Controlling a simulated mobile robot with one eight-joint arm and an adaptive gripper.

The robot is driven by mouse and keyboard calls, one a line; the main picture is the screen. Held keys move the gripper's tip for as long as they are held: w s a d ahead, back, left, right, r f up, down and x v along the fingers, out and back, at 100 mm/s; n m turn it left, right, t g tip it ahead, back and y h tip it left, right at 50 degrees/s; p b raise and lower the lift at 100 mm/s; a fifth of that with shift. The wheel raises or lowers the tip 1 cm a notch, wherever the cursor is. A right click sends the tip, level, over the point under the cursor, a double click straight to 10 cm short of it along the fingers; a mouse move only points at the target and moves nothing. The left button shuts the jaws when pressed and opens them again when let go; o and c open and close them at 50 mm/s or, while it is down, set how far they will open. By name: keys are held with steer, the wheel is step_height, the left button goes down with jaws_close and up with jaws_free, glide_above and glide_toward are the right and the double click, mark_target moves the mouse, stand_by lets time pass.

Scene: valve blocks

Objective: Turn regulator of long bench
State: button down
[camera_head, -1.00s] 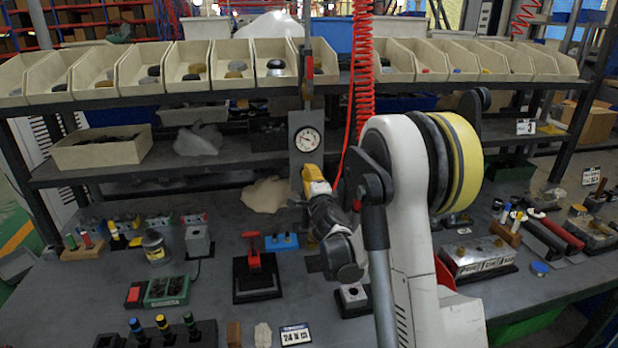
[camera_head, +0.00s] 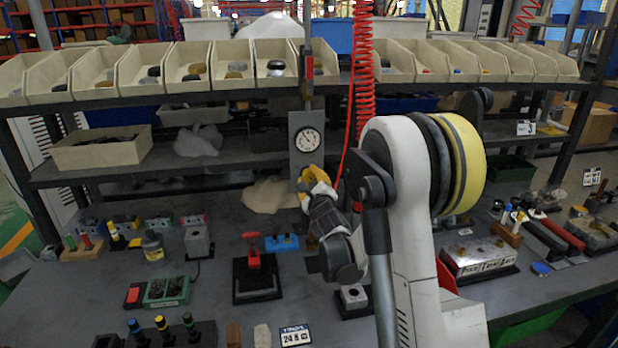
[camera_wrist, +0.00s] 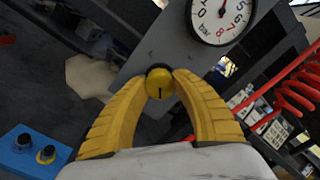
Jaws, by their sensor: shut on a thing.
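The regulator knob (camera_wrist: 159,84) is yellow with a dark mark and sits on a grey upright panel below a pressure gauge. My gripper (camera_wrist: 160,78) has its yellow fingers shut on the knob, one on each side, in the wrist view. In the head view my gripper (camera_head: 312,178) is at the lower part of the panel (camera_head: 303,158), and the knob is hidden there. The round white gauge (camera_head: 307,140) is just above. In the wrist view the gauge (camera_wrist: 222,14) shows a red needle and is cut off at the top.
The long bench (camera_head: 215,305) carries a red clamp block (camera_head: 252,258), a blue block (camera_head: 281,242) and several fixtures. A coiled red hose (camera_head: 364,80) hangs right of the panel. A shelf of cream bins (camera_head: 190,70) runs above the bench.

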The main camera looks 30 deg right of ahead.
stand_by(0.4)
steer(key=c, duration=1)
jaws_free()
steer(key=v, duration=1.2)
